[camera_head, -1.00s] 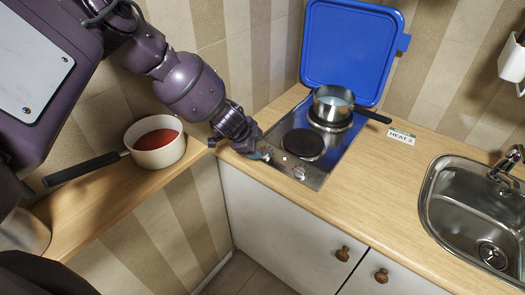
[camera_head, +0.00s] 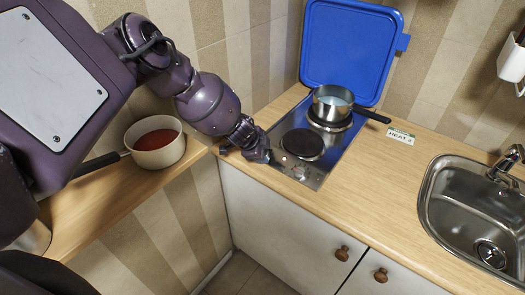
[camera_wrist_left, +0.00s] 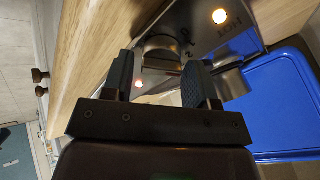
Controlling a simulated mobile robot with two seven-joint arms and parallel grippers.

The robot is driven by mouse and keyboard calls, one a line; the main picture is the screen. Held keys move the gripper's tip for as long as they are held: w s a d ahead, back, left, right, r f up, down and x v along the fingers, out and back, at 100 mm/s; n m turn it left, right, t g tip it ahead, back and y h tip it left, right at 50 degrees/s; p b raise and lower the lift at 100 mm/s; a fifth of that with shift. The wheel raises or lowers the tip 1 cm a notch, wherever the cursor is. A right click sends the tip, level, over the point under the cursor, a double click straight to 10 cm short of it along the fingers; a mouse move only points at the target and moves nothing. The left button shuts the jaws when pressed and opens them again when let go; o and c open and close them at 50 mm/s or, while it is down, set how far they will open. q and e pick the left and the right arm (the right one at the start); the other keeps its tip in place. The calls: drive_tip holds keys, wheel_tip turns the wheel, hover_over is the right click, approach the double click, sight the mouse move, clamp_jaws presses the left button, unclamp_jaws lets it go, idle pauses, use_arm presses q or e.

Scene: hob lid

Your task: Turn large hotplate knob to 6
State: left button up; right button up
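The steel hob (camera_head: 318,181) is set in the worktop, with a dark front hotplate (camera_head: 303,145) and a rear hotplate under a saucepan (camera_head: 333,103). One control knob (camera_head: 300,172) shows at the hob's front edge. My left gripper (camera_head: 262,155) is low over the hob's front left corner and hides what is under it. In the left wrist view its two fingers (camera_wrist_left: 158,70) are apart, with a round metal knob (camera_wrist_left: 160,45) at the gap between the tips. Contact is unclear, and I cannot tell which hotplate this knob serves. My right gripper is out of view.
A raised blue lid (camera_head: 350,45) stands behind the hob. The saucepan's handle points right, towards a card reading HEAT (camera_head: 400,137). A pot of red liquid (camera_head: 156,145) stands on the left shelf below my arm.

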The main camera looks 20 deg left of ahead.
use_arm(q)
drive_tip(key=c, duration=0.7)
drive_tip(key=shift+o, duration=0.2)
drive_tip(key=shift+m, duration=0.3)
drive_tip(key=m, duration=0.4)
drive_tip(key=shift+m, duration=0.3)
drive_tip(key=m+g, duration=0.1)
drive_tip(key=m, duration=0.4)
drive_tip(key=shift+s+f, duration=0.1)
drive_tip(key=shift+s, duration=0.05)
drive_tip(key=m+y, duration=0.1)
drive_tip(key=m, duration=0.5)
drive_tip(key=shift+a+m, duration=0.1)
drive_tip(key=shift+m, duration=0.2)
drive_tip(key=m, duration=0.6)
drive_tip(key=shift+a+m+y, duration=0.1)
drive_tip(key=shift+m+y, duration=0.2)
drive_tip(key=shift+y, duration=0.1)
